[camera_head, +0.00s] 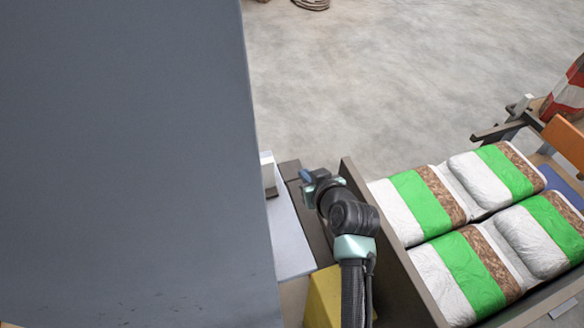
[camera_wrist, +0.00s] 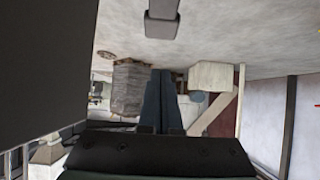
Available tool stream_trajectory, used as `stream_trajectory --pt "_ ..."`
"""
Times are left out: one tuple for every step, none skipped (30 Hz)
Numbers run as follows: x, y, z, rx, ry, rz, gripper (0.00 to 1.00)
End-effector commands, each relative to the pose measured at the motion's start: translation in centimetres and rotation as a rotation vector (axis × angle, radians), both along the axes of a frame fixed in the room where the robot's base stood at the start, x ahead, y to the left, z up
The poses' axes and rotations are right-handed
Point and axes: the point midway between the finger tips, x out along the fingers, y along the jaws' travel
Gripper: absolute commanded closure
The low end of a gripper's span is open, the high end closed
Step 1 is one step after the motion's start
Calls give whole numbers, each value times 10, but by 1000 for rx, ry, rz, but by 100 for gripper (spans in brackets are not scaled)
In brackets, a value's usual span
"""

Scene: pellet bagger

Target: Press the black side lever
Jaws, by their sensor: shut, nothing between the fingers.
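I cannot clearly make out the black side lever in either view. In the wrist view a dark grey block (camera_wrist: 162,18) with a lighter end shows at the top centre, ahead of and apart from the fingers; I cannot tell whether it is the lever. My gripper (camera_head: 305,175) is beside the right edge of a large grey panel (camera_head: 120,160) in the head view. In the wrist view my gripper (camera_wrist: 161,80) has its two dark fingers together, with nothing between them.
A white block (camera_head: 268,172) and a pale ledge (camera_head: 288,235) show at the panel's edge. Right of my arm, a brown-walled bin (camera_head: 385,245) holds several white, green and brown bags (camera_head: 440,195). A yellow block (camera_head: 325,295) is below. Open concrete floor (camera_head: 400,70) lies beyond.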

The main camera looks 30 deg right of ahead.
Motion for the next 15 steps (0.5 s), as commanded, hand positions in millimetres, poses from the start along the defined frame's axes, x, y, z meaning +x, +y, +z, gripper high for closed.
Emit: stream_trajectory --pt "3 0 -2 0 1 1 100" --pt "5 -1 -4 1 1 2 100" --pt "8 -1 -7 0 2 3 100" --pt "12 -2 -9 0 1 3 100" --pt "15 -3 -11 -2 1 2 100" --pt "20 -5 -15 -1 2 2 100" --pt "24 -6 -17 -2 1 2 100" --pt "27 -6 -20 -1 2 3 100" --pt "33 -8 -24 -1 1 3 100" --pt "37 -9 -26 -1 1 3 100" --pt "40 -10 -29 -1 2 2 100" --pt "45 -11 -33 -1 1 2 100" --pt "49 -12 -35 -1 2 2 100" --pt "53 -13 -38 -2 1 2 100" --pt "57 -15 -41 -2 1 2 100"
